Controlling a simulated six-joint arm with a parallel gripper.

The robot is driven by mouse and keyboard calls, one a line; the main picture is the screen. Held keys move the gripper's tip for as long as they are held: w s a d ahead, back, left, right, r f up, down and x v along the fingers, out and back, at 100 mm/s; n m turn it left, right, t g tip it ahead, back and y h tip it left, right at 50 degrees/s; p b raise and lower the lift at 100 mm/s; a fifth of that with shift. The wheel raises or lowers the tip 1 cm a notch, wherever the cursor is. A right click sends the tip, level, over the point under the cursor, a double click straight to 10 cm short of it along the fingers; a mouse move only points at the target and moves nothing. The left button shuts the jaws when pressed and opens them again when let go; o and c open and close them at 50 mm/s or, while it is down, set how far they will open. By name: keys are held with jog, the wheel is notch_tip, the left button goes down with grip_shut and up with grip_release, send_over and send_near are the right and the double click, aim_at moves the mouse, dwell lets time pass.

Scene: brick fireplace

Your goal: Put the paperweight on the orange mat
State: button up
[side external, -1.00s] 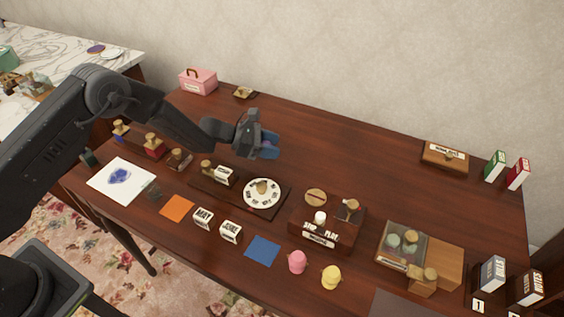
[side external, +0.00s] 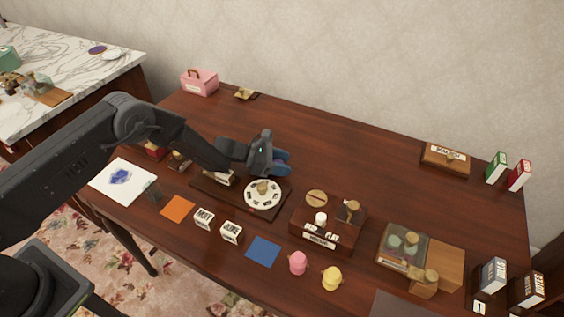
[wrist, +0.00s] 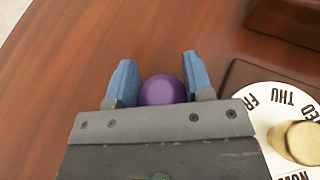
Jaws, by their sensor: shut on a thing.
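My gripper (side external: 281,163) is above the back-middle of the desk, just behind the round weekday dial. In the wrist view its two blue fingers (wrist: 160,85) stand either side of a smooth, round purple thing, which looks like the paperweight (wrist: 162,90), and are shut on it. The side view hides the paperweight behind the gripper. The orange mat (side external: 178,209) is a small flat square near the front left edge of the desk, with nothing on it. My gripper is behind and to the right of it.
The weekday dial (side external: 263,194) has a brass knob and sits on a dark board. MAY and JUNE blocks (side external: 231,232) stand right of the orange mat. A blue mat (side external: 263,251) lies farther right. A white sheet (side external: 122,181) lies left. The back of the desk is mostly clear.

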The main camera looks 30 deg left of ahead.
jog(key=o, duration=1)
